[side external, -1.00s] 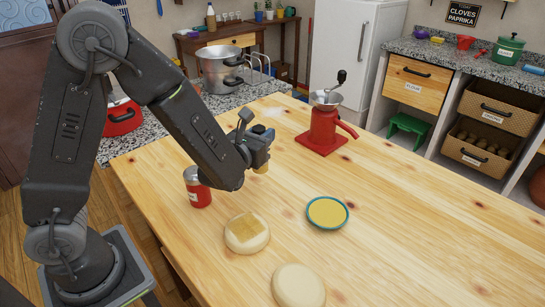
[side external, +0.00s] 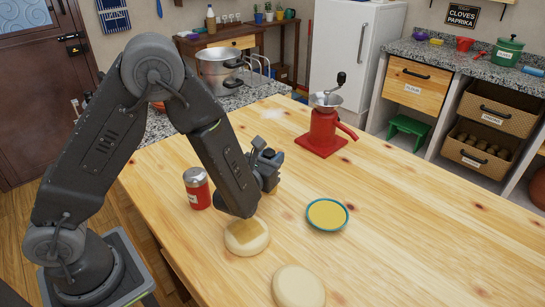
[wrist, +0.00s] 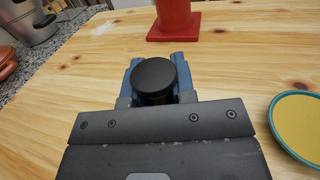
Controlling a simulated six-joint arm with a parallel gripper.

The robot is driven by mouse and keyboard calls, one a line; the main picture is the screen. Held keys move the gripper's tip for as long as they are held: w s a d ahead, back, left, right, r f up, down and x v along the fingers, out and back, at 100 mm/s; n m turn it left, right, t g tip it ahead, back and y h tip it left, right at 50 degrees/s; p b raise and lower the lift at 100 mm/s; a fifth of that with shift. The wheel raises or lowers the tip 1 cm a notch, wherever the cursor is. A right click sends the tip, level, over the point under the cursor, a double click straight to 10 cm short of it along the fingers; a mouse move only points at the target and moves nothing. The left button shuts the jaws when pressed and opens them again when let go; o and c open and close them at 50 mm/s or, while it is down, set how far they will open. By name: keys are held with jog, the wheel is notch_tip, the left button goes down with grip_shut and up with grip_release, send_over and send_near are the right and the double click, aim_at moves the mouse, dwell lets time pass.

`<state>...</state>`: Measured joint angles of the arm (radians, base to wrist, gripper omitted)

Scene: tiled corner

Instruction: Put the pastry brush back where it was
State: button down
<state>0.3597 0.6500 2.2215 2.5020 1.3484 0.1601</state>
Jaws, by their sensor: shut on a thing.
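My gripper (side external: 268,168) is above the table, beyond the near dough round. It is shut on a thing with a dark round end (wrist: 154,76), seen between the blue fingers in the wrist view. I take this to be the pastry brush; its bristles are hidden. A dough round (side external: 246,242) with a golden brushed patch lies below my wrist, partly covered by it. A teal-rimmed bowl (side external: 345,221) of yellow liquid stands to the right of my gripper; it also shows at the right edge of the wrist view (wrist: 276,120).
A red can (side external: 198,192) with a grey lid stands left of my wrist. A red grinder (side external: 323,133) stands behind to the right. A second dough round (side external: 298,287) lies at the front. The table's right side is clear.

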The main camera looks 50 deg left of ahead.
jog(key=c, duration=0.9)
grip_release()
jog(key=shift+c, duration=0.2)
jog(key=shift+r, duration=0.15)
jog(key=v, duration=1.2)
jog(key=shift+a, duration=0.1)
